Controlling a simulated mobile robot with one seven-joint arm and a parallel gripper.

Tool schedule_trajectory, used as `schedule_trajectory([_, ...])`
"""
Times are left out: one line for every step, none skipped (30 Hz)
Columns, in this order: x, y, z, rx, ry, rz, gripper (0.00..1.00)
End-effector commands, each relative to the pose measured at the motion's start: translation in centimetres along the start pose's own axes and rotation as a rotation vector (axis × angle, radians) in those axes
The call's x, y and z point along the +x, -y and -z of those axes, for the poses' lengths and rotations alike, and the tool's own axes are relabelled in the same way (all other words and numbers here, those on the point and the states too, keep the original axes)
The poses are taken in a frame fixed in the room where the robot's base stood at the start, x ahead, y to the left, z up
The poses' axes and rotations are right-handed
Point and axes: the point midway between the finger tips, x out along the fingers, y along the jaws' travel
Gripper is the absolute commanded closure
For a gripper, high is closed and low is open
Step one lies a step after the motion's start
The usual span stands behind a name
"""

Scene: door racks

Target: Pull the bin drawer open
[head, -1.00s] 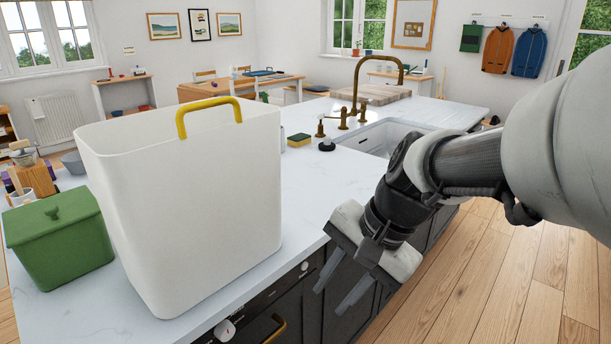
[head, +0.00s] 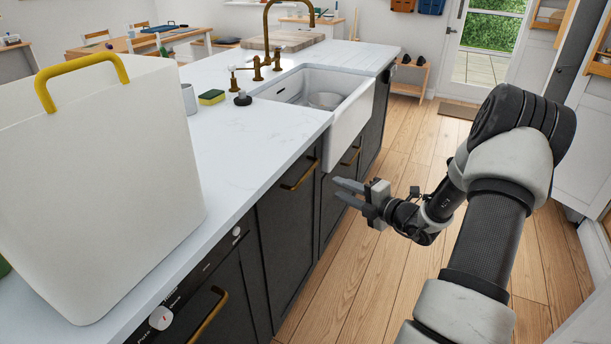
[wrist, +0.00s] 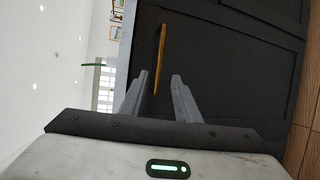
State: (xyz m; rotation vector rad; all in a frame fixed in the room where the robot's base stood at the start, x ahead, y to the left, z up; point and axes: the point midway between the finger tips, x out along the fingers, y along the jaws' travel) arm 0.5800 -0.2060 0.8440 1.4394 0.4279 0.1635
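A dark panelled cabinet front (head: 287,220) with a horizontal brass handle (head: 300,173) near its top is under the counter; it is probably the bin drawer, and it looks closed. My gripper (head: 338,188) is right of this handle, in front of the cabinets, with its fingers pointing at them. The wrist view shows a dark front (wrist: 225,55) and a brass bar handle (wrist: 161,48) ahead of my fingertips (wrist: 160,77). The handle lies roughly in line with the gap between the fingers. The fingers are apart and empty, and no contact shows.
Another brass handle (head: 208,316) is on a front at lower left, and one more (head: 351,155) is below the white sink (head: 345,125).

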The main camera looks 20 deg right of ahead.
Motion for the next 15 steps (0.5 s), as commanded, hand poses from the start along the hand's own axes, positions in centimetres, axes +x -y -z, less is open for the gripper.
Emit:
schedule_trajectory([1.1,0.1,0.2,-0.002,-0.005,-0.002,0.71])
schedule_trajectory([1.6,0.1,0.3,-0.003,-0.006,-0.002,0.71])
schedule_trajectory([2.5,0.2,0.2,-0.004,-0.006,-0.001,0.71])
schedule_trajectory([3.2,0.2,0.3,-0.004,-0.006,-0.001,0.71])
schedule_trajectory([3.8,0.2,0.3,-0.004,-0.007,-0.002,0.71])
schedule_trajectory([4.8,0.2,0.3,-0.004,-0.008,-0.002,0.71])
schedule_trajectory([5.4,0.2,0.3,-0.004,-0.007,-0.001,0.71])
schedule_trajectory([6.1,0.2,0.3,-0.005,-0.007,-0.002,0.71])
schedule_trajectory([7.0,0.2,0.4,-0.006,-0.008,-0.001,0.71])
schedule_trajectory([7.6,0.2,0.4,-0.006,-0.007,-0.001,0.71])
schedule_trajectory([8.3,0.2,0.3,-0.006,-0.007,-0.001,0.71])
schedule_trajectory([9.2,0.2,0.3,-0.006,-0.007,-0.001,0.71])
schedule_trajectory([9.8,0.2,0.4,-0.005,-0.007,0.0,0.71])
schedule_trajectory([10.4,0.2,0.4,-0.006,-0.008,-0.001,0.71])
schedule_trajectory([11.2,0.2,0.4,-0.006,-0.007,-0.001,0.71])
